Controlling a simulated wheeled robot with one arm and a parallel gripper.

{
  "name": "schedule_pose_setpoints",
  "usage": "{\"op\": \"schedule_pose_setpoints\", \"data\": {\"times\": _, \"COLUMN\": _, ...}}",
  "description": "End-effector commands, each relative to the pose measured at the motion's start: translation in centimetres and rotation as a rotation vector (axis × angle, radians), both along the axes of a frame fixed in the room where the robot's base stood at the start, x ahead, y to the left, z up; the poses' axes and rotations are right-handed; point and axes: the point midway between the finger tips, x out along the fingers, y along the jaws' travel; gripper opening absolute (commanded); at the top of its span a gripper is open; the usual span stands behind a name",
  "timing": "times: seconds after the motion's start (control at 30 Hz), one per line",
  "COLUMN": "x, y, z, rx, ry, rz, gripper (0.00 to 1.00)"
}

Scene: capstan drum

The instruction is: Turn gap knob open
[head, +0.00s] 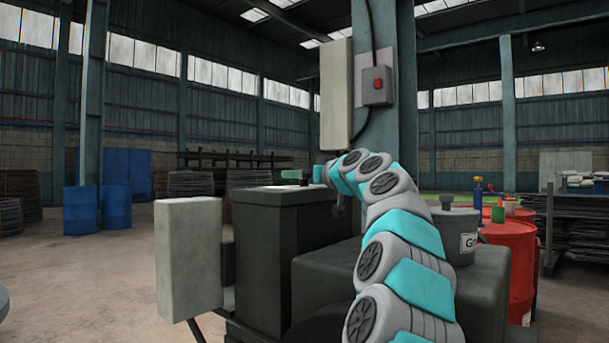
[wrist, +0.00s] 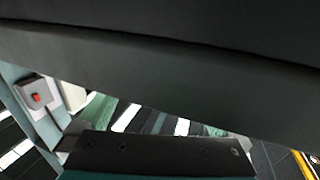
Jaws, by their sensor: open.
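I cannot make out the gap knob in either view. The capstan drum machine shows in the head view as a dark upright housing (head: 275,265) with a lower dark body (head: 335,270) beside it. My arm reaches over the lower body. In the wrist view a broad dark surface fills the top, and a dark block with screws (wrist: 155,155) crosses the bottom. Any contact is hidden.
A grey box (head: 188,258) stands left of the housing. A column behind carries a switch box with a red button (head: 377,85), also in the wrist view (wrist: 36,98). A grey pot (head: 452,228) and a red drum (head: 515,255) stand right.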

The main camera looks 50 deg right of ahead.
Motion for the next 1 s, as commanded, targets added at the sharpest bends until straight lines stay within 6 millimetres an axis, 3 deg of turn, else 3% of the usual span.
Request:
{"op": "schedule_pose_setpoints", "data": {"times": 0.07, "x": -0.02, "y": 0.0, "z": 0.01, "rx": 0.0, "ry": 0.0, "rz": 0.0, "gripper": 0.98}}
{"op": "schedule_pose_setpoints", "data": {"times": 0.8, "x": -0.05, "y": 0.0, "z": 0.02, "rx": 0.0, "ry": 0.0, "rz": 0.0, "gripper": 0.15}}
{"op": "schedule_pose_setpoints", "data": {"times": 1.0, "x": -0.07, "y": 0.08, "z": -0.08, "rx": 0.004, "ry": 0.003, "rz": -0.04, "gripper": 0.15}}
